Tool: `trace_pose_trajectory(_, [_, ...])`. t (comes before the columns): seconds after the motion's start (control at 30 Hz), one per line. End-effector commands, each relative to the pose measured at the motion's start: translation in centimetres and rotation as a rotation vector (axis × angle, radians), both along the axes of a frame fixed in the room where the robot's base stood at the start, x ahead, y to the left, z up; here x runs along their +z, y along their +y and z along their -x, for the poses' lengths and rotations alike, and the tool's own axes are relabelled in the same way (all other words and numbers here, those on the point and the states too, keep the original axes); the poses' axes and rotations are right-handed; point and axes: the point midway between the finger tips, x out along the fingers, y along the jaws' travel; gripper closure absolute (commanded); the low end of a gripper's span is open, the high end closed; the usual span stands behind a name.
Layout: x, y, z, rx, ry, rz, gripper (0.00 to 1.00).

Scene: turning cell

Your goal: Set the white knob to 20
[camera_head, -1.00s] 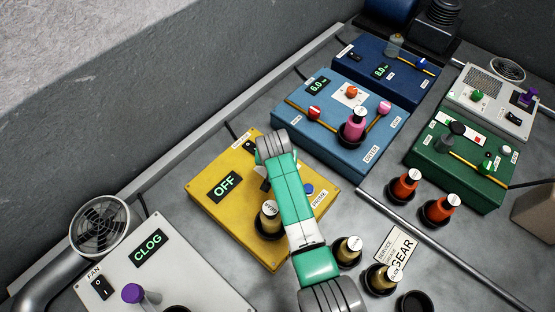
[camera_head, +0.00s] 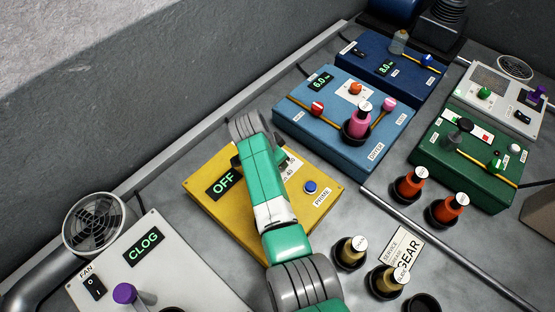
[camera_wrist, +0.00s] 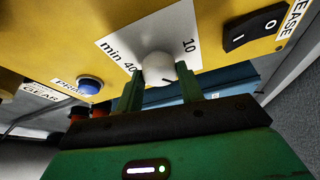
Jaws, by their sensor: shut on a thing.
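The white knob (camera_wrist: 158,68) is on the yellow box (camera_head: 323,177), with a white scale label (camera_wrist: 118,45) around it. In the wrist view, "min 40" reads on the left of the label and "10" on the right. My gripper (camera_wrist: 160,73) has its green fingers on either side of the knob, shut on it. A short dark line shows on the knob's lower right; I cannot tell what value it marks. In the head view my arm hides the knob and the fingers. The display (camera_head: 223,183) on the yellow box reads OFF.
Beside the knob are a blue button (camera_wrist: 89,84) and a black rocker switch (camera_wrist: 254,28). A blue box (camera_head: 345,150) stands behind the yellow box, and a grey box with a CLOG display (camera_head: 144,246) in front. Two gold-coloured bottles (camera_head: 350,252) stand at the right.

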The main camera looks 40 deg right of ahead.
Motion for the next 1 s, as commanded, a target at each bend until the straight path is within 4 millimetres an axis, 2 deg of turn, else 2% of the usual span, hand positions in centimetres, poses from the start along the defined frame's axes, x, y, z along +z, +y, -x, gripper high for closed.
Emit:
trace_pose_trajectory(0.3, [-0.1, 0.04, -0.08, -0.081, -0.001, 0.0, 0.85])
trace_pose_trajectory(0.77, [-0.07, 0.03, -0.04, -0.09, 0.0, -0.001, 0.85])
trace_pose_trajectory(0.8, [-0.07, 0.03, -0.04, -0.09, 0.0, -0.001, 0.59])
trace_pose_trajectory(0.9, [-0.07, 0.02, -0.04, -0.09, 0.0, -0.001, 0.41])
trace_pose_trajectory(1.0, [-0.04, 0.02, -0.04, -0.09, 0.0, -0.001, 0.41])
